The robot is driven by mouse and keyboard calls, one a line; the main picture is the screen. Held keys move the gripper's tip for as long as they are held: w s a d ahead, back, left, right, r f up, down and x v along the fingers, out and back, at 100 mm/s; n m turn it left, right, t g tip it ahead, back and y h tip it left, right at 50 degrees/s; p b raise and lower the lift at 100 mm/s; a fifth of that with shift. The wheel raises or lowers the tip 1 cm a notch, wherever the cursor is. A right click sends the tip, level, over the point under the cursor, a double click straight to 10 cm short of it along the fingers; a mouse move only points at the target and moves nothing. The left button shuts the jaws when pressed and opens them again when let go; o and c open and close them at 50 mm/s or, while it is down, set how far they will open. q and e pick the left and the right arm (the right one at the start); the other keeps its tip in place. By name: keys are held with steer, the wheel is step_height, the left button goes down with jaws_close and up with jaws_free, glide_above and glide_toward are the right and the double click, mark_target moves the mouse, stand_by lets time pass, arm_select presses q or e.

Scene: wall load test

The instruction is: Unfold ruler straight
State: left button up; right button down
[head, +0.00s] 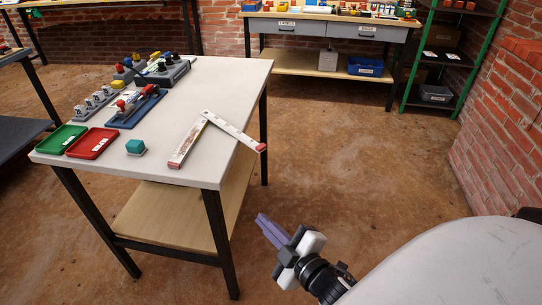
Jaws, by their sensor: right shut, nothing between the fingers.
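The folding ruler (188,143) lies on the white tabletop (221,90) near its right edge. It is white with red ends. The right-hand part reaches toward the table's right edge. My right gripper (267,226) is low in front of the table, apart from the ruler and below the tabletop. Its purple fingers are together and hold nothing. My left gripper is not in view.
Floor right of the table is clear.

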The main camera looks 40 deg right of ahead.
steer(key=w+d+r+n+t+b, duration=0.1)
steer(key=w+d+r+n+t, duration=0.2)
steer(key=r+n, duration=0.35)
arm_select(q)
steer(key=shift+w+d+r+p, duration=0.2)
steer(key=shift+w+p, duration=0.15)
steer(key=shift+p, duration=0.15)
arm_select(e)
steer(key=w+d+r+n, duration=0.1)
steer(key=w+d, duration=0.4)
steer(key=w, duration=0.4)
steer(key=shift+w, duration=0.35)
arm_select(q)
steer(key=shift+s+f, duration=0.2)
